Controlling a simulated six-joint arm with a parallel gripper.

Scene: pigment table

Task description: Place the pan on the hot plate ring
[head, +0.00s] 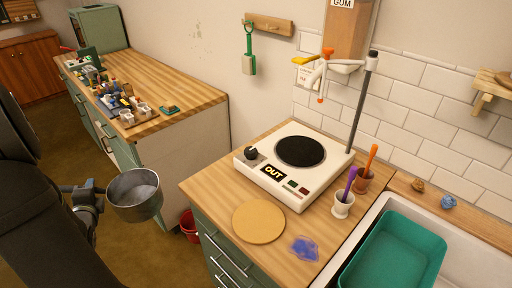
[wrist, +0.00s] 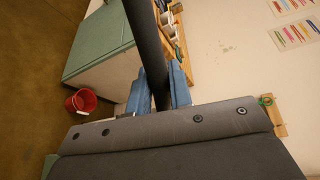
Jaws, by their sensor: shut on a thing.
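The metal pan (head: 135,197) hangs in the air left of the worktop in the head view, its open top facing up and slightly tilted. My gripper (head: 88,194) is shut on the pan's handle. In the wrist view the dark handle (wrist: 150,45) runs between the blue fingers of my gripper (wrist: 159,88); the pan's bowl is not visible there. The hot plate (head: 325,178) is a white box with a dial and a label reading OUT. Its black round ring (head: 300,151) is bare. The pan is well left of the ring and apart from it.
A stand (head: 361,100) with a white arm rises behind the hot plate. A round board (head: 258,222), a blue smear (head: 304,248) and two small pots (head: 342,207) lie around it. A green basin (head: 396,252) is right; a red bucket (head: 189,226) is on the floor.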

